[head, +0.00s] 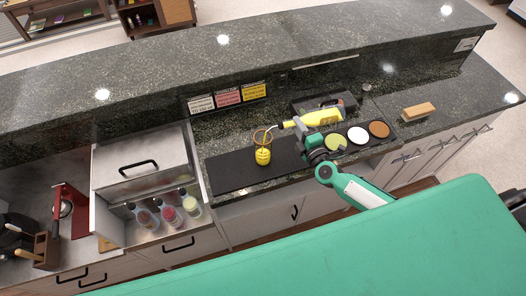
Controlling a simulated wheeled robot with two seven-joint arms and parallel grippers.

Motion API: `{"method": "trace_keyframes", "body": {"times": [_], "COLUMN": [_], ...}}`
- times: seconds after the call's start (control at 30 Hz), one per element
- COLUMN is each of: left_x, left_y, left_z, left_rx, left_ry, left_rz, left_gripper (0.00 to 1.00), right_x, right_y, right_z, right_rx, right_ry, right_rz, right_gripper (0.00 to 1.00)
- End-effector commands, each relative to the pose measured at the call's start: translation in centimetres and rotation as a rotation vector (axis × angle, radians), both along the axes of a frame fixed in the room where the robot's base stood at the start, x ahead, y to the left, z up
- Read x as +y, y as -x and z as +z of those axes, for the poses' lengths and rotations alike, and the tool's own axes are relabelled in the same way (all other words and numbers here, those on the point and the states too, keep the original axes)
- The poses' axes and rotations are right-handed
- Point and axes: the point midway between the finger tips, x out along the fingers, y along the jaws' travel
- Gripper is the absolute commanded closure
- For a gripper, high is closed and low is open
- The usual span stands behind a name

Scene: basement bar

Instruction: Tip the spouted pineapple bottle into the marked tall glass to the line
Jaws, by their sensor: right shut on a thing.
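The yellow pineapple bottle (322,117) lies nearly on its side in the air above the black bar mat, its pale spout pointing left. My right gripper (304,126) is shut on it near the neck end. A small yellow vessel with dark bands (263,157), which seems to be the marked glass, stands on the mat below and left of the spout. A thin brown-orange curve (256,138) loops between spout and glass; I cannot tell whether it is liquid or a solid ring. The fill level against the line is too small to read. My left gripper is out of view.
The black mat (228,174) is bare at its left. Green, white and brown round discs (357,133) lie to the right. A dark caddy (347,101) stands behind the bottle. Several bottles (169,213) fill the well at left. A wooden block (418,111) lies at far right.

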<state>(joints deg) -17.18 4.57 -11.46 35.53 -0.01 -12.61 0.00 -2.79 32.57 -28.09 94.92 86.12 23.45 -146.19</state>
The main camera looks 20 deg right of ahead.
Motion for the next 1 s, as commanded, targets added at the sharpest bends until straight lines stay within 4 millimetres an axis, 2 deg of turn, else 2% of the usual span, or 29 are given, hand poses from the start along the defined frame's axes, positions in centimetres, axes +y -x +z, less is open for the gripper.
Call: {"method": "trace_keyframes", "body": {"times": [0.27, 0.57, 0.77, 1.0], "left_x": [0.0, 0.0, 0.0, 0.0], "left_y": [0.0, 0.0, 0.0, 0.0], "left_z": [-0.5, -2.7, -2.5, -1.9], "left_rx": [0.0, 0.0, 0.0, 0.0], "left_ry": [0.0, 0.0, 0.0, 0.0], "left_rz": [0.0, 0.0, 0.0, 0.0], "left_gripper": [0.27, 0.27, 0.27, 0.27], "right_x": [0.0, 0.2, 0.4, 0.9], "right_y": [0.0, -0.1, 0.0, 0.0], "right_z": [-0.5, -2.6, -2.2, -1.0], "right_rx": [-0.002, -0.004, -0.005, -0.008], "right_ry": [-0.026, -0.225, -0.297, -0.535], "right_rz": [-0.001, -0.001, -0.001, 0.0], "right_gripper": [1.0, 1.0, 1.0, 1.0]}}
